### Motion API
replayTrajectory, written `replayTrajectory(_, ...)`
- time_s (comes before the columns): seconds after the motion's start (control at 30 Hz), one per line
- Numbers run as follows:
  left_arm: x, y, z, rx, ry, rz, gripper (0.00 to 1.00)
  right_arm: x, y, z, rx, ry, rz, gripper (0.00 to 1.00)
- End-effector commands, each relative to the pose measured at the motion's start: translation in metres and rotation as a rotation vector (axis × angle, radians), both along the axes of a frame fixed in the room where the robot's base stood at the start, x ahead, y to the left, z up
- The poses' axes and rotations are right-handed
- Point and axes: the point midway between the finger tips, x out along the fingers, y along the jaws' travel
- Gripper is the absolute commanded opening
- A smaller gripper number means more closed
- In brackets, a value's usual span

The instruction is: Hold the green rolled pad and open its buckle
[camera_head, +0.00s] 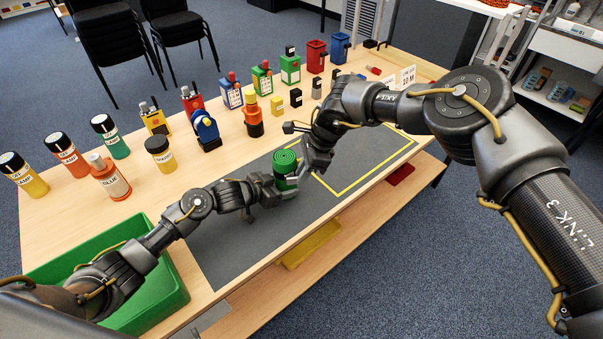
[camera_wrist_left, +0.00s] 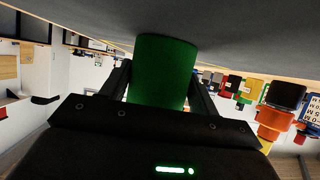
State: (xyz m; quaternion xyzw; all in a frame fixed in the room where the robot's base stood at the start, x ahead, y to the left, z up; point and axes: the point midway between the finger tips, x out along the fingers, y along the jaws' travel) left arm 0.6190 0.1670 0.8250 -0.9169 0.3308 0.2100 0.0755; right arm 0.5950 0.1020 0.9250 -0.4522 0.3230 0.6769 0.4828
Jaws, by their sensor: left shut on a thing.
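The green rolled pad (camera_head: 286,163) stands upright on the dark grey mat (camera_head: 235,245), its spiral end facing up. It also fills the middle of the left wrist view (camera_wrist_left: 165,60), between the two fingers. My left gripper (camera_head: 279,191) is shut on the pad from the left, low on its side. My right gripper (camera_head: 304,170) is close beside the pad on its right. Its fingertips are too small and dark to tell whether they are open or touch the pad. I cannot make out the buckle; the grippers cover part of the pad's lower side.
A green bin (camera_head: 172,298) is at the table's front left. Bottles, including an orange one (camera_head: 112,183), and a blue tape dispenser (camera_head: 206,131) stand behind the mat. Several small boxes stand further right. The yellow-outlined mat area (camera_head: 365,165) right of the pad is clear.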

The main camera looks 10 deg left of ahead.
Motion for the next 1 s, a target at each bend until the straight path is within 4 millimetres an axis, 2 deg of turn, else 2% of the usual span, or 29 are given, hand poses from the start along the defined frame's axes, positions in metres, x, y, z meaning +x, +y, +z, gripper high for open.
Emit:
replayTrajectory(0.13,0.0002,0.0001,0.0004,-0.001,-0.001,0.0,0.34,-0.0009,0.0029,-0.0073,0.001,-0.001,0.0,0.16)
replayTrajectory(0.4,0.0002,0.0001,0.0003,0.0,0.0,0.0,0.34,-0.0011,0.0034,-0.0083,0.0,-0.001,0.0,0.16)
replayTrajectory(0.53,0.0002,0.0,0.0003,-0.001,-0.001,0.0,0.34,-0.0011,0.0032,-0.0082,0.0,-0.001,0.0,0.01)
replayTrajectory(0.57,0.0002,0.0,0.0003,-0.001,-0.001,0.0,0.34,-0.0011,0.0033,-0.0081,0.0,-0.001,0.0,0.0)
replayTrajectory(1.0,0.0001,0.0,0.0002,0.0,0.0,0.0,0.34,-0.0042,0.0021,-0.0089,-0.001,0.002,-0.066,0.0)
